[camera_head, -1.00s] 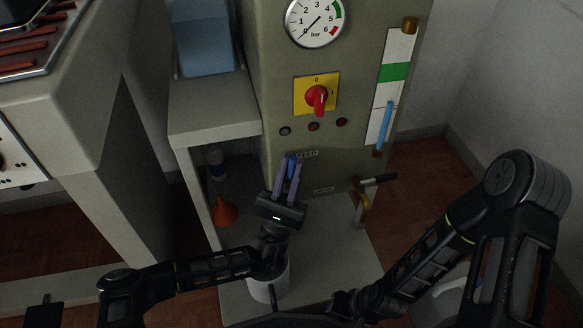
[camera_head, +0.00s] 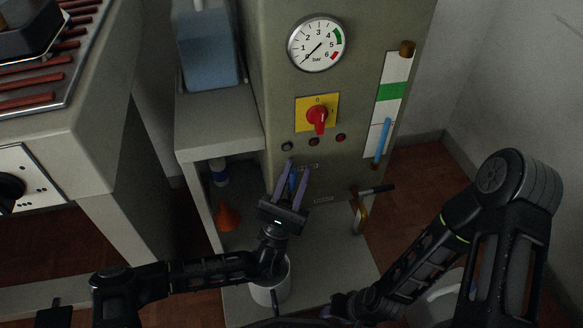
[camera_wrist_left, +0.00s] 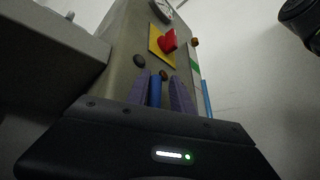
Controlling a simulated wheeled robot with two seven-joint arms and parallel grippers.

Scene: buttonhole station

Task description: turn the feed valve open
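The blue lever of the feed valve (camera_head: 293,181) sits below the FEED label on the front of the grey-green machine (camera_head: 274,62). My left gripper (camera_head: 297,167) is in front of it, with its two purple fingers apart. The blue lever shows between the fingers, also in the left wrist view (camera_wrist_left: 155,90), where a gap shows beside it on the right. Whether either finger touches it I cannot tell. The valve's body is hidden behind the gripper. My right gripper (camera_head: 342,304) is low at the bottom of the head view, dark and partly hidden; its fingers cannot be made out.
A black-handled lever (camera_head: 376,189) on a brass tap is at the right, beside the DRAIN label. Above are a red rotary switch (camera_head: 317,116), a pressure gauge (camera_head: 317,43) and a sight tube (camera_head: 384,140). An orange funnel (camera_head: 228,217) and white pot (camera_head: 270,291) stand below.

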